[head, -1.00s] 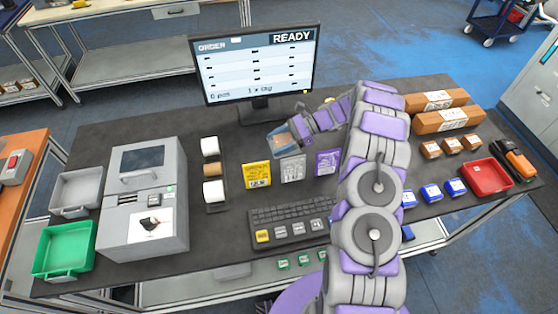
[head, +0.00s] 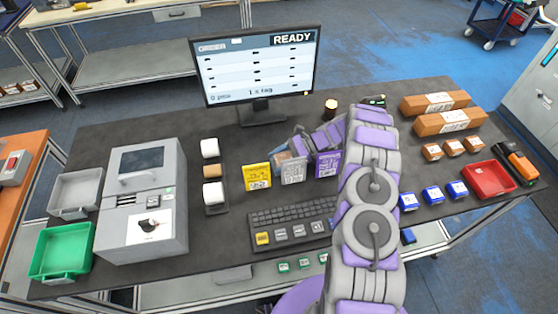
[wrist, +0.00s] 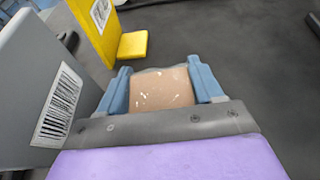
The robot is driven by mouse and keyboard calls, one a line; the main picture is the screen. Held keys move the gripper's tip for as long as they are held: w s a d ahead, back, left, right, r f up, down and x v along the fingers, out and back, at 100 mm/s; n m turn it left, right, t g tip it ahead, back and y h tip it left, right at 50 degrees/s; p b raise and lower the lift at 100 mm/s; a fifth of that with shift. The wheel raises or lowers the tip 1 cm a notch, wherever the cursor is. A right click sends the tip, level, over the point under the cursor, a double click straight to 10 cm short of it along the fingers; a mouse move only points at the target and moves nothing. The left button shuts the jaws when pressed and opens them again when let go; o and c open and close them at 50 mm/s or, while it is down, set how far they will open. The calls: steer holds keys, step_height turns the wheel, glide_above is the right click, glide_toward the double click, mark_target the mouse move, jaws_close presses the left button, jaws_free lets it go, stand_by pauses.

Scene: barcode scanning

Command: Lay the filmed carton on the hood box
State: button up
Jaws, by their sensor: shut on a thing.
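The filmed carton (wrist: 160,90) is a small brown box with white glints on its top. It sits between the two blue fingers of my gripper (wrist: 157,70) in the wrist view. In the head view my gripper (head: 283,152) is just behind the grey barcode stand, which partly hides it and the carton. The grey machine with a dark-windowed, handled hood, seemingly the hood box (head: 115,225), stands on the left of the table, well apart from my gripper. Its top looks clear.
Yellow (head: 257,177), grey (head: 293,170) and purple (head: 327,163) barcode stands are close to my gripper. The monitor (head: 256,70) is behind. A keyboard (head: 290,215) lies in front. Green (head: 62,252) and grey (head: 76,193) trays are far left.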

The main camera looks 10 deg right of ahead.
steer(key=shift+f, duration=0.4)
